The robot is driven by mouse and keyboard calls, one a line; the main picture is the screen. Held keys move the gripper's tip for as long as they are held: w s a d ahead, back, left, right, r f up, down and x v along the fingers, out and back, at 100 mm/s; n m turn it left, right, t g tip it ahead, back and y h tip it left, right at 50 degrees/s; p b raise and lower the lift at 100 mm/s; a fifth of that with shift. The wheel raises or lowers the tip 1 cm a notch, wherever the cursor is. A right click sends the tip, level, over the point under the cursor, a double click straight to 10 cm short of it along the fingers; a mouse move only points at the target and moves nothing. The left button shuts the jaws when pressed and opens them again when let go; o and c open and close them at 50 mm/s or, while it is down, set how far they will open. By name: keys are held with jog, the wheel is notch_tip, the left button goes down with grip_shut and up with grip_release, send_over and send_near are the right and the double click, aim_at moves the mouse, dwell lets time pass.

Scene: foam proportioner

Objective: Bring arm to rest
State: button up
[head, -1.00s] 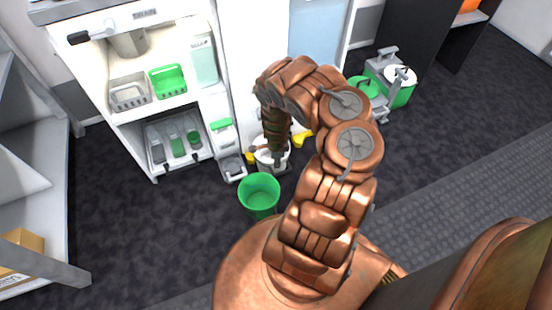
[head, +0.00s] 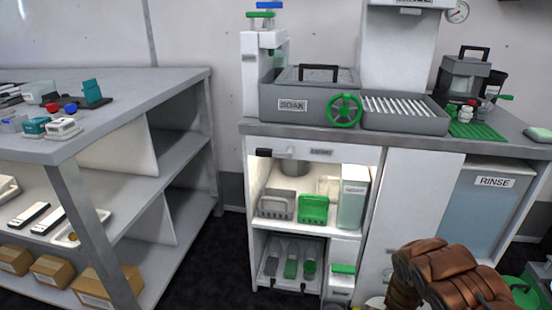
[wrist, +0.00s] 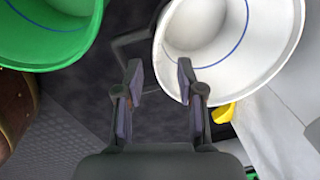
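My gripper (wrist: 160,82) shows in the wrist view with its two fingers apart and nothing between them. It points down toward the dark floor. A white bucket (wrist: 283,40) with a blue line inside is just beyond the right finger, and a green bucket (wrist: 50,45) is at the upper left. I cannot tell whether the right finger touches the white bucket's rim. In the head view only the copper upper part of my arm shows at the bottom right; the gripper is out of that view.
A counter unit with a SOAK basin (head: 290,105) and a green valve wheel (head: 345,110) stands ahead. Its open shelves hold a green basket (head: 314,209) and a grey basket (head: 275,205). A grey workbench (head: 150,88) is at the left. A yellow object (wrist: 223,113) lies by the white bucket.

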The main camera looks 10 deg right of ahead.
notch_tip(320, 180, up, 35)
jog(key=d+n+g+h+p, duration=0.25)
jog(key=n+p, duration=0.35)
jog(key=p, duration=0.5)
jog(key=s+a+r+n+p, duration=0.1)
jog(key=a+r+n+p, duration=0.2)
jog(key=r, duration=0.4)
jog(key=s+a+r+y+p, duration=0.1)
jog(key=a+r+p, duration=0.1)
jog(key=a+r, duration=0.35)
jog(key=s+a+r+n+p, duration=0.1)
jog(key=a+r+n+p, duration=0.15)
jog(key=r, duration=0.65)
jog(key=s+a+r+n+y+p, duration=0.2)
jog(key=s+a+r+n+p, duration=1.1)
jog(key=s+a+r, duration=0.8)
notch_tip(320, 180, up, 4)
jog(key=shift+s+a+r+p, duration=0.15)
jog(key=shift+s+a+p, duration=0.2)
jog(key=shift+s+p, duration=0.15)
